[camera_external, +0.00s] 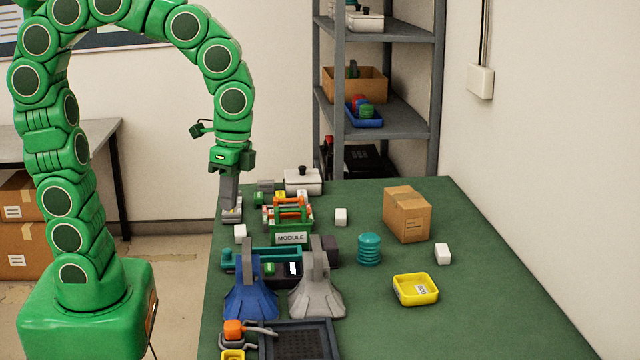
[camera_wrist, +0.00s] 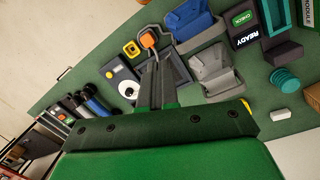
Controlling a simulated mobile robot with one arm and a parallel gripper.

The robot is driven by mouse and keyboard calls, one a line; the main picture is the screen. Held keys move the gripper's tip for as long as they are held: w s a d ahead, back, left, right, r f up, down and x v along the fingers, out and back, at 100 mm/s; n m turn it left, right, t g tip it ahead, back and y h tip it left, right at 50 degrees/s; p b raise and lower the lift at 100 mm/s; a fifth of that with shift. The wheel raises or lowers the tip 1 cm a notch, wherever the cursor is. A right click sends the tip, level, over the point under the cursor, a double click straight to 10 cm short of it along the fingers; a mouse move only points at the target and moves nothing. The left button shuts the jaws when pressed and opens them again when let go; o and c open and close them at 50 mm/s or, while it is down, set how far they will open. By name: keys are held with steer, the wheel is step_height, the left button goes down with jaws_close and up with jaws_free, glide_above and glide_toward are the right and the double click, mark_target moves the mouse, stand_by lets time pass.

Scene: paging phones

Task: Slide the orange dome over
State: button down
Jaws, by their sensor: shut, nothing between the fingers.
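A small orange dome-like piece (camera_external: 233,330) sits at the near left of the green table, with a grey cable around it. It also shows near the top middle of the wrist view (camera_wrist: 148,41), just beyond my fingertips in the picture. My gripper (camera_external: 231,207) points down over the table's left edge, well behind the orange piece and apart from it. In the wrist view my gripper (camera_wrist: 157,72) has its fingers together, with nothing held. The fingers cover part of a dark tray there.
A dark tray (camera_external: 298,347) lies right of the orange piece, with a yellow cup (camera_external: 233,355) in front. Blue (camera_external: 250,302) and grey (camera_external: 317,298) holders stand behind. A green module crate (camera_external: 291,239), cardboard box (camera_external: 407,214) and yellow bin (camera_external: 415,290) stand farther off. The table's right front is clear.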

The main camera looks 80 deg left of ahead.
steer(key=w+d+f+m, duration=0.3)
steer(key=w+d+f, duration=0.1)
steer(key=w, duration=0.7)
steer(key=w+d+f+m+t+h, duration=0.1)
steer(key=w+d+f+m, duration=0.3)
steer(key=w, duration=0.7)
steer(key=w+d+f+m, duration=0.3)
steer(key=w+f, duration=0.1)
steer(key=w, duration=0.7)
steer(key=w+d+f+m, duration=0.3)
steer(key=w+d+f, duration=0.2)
steer(key=w+f, duration=0.35)
steer(key=d, duration=1.2)
steer(key=shift+s+f, duration=0.1)
steer(key=shift+f, duration=0.2)
steer(key=shift+s+a+f, duration=0.1)
steer(key=shift+f, duration=0.8)
